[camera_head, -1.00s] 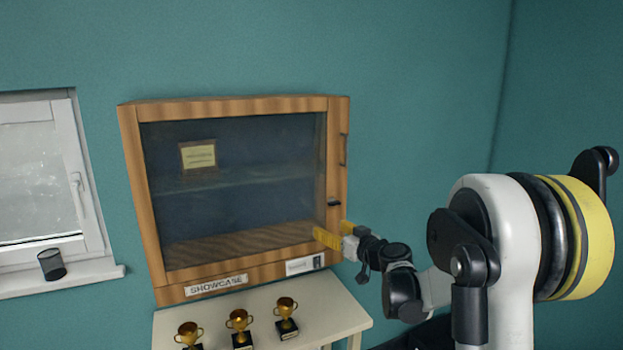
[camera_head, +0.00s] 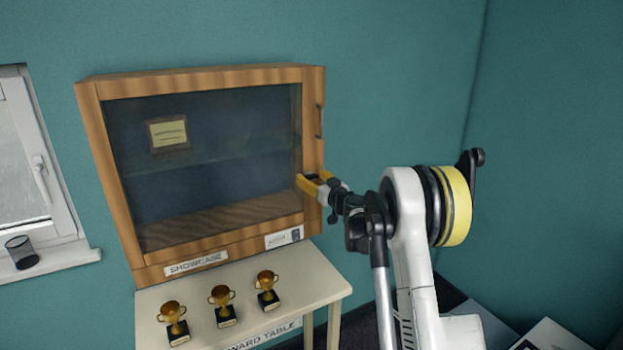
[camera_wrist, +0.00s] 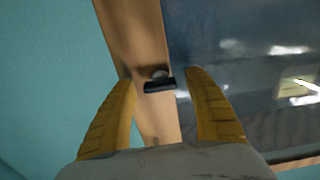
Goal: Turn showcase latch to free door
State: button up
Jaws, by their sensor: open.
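The showcase (camera_head: 206,75) is a wooden wall cabinet with a dark glass door. Its latch (camera_wrist: 160,85), a small dark bar on a pale round pivot, sits on the wooden frame (camera_wrist: 135,40) in the wrist view. The bar lies nearly crosswise to the frame, and its right end reaches the glass edge. My gripper (camera_wrist: 162,98) is open, with one yellow finger on each side of the latch and not closed on it. In the head view my gripper (camera_head: 311,187) is at the cabinet's lower right frame and hides the latch. Contact cannot be told.
A white award table (camera_head: 240,308) below the showcase bears three gold trophies (camera_head: 222,300). A dark handle (camera_head: 319,121) is on the showcase's right side. A framed plaque (camera_head: 169,133) is inside. A window with a dark cup (camera_head: 22,252) on its sill is at left.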

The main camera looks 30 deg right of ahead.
jog(key=shift+w, duration=0.2)
jog(key=c, duration=1.2)
